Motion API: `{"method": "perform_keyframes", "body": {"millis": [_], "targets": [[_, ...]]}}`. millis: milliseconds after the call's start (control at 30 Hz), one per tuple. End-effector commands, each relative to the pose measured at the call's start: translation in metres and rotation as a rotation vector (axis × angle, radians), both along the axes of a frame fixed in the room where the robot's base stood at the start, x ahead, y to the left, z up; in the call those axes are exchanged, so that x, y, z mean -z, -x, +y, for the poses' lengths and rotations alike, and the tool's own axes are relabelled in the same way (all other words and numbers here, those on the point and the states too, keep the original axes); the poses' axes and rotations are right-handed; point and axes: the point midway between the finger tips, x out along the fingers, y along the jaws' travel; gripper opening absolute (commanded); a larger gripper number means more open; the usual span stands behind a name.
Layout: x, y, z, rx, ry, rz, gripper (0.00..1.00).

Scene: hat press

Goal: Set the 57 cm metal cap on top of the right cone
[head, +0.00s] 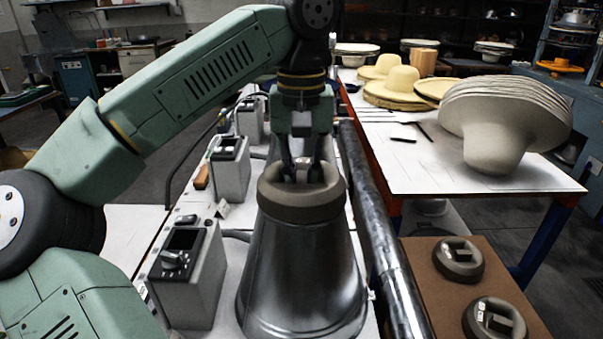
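A metal cap (335,203), a thick grey-brown ring with a bar handle in its middle, sits level on top of the large shiny metal cone (300,270) nearest me. No size mark is readable on it. My gripper (304,178) points straight down over the cap, with its fingertips in the opening, one on each side of the handle. Whether the fingers press on the handle or stand just clear of it cannot be made out. The cap hides the cone's tip.
Two similar caps (458,259) (494,320) lie on a brown board at the lower right. Grey control boxes (185,270) (229,168) stand left of the cone. A dark pipe (380,240) runs along its right. A white table (400,165) with hats (398,83) lies beyond.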

Motion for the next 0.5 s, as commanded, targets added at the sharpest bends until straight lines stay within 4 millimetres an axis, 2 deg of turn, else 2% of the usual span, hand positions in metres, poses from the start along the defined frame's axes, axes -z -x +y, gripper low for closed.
{"method": "perform_keyframes", "body": {"millis": [300, 333, 500], "targets": [[-0.0014, 0.0001, -0.0003, 0.0, 0.001, -0.002, 0.0], [-0.0014, 0.0001, -0.0003, 0.0, 0.001, -0.002, 0.15], [-0.001, 0.0001, -0.0002, 0.0, 0.0, -0.002, 0.27]]}}
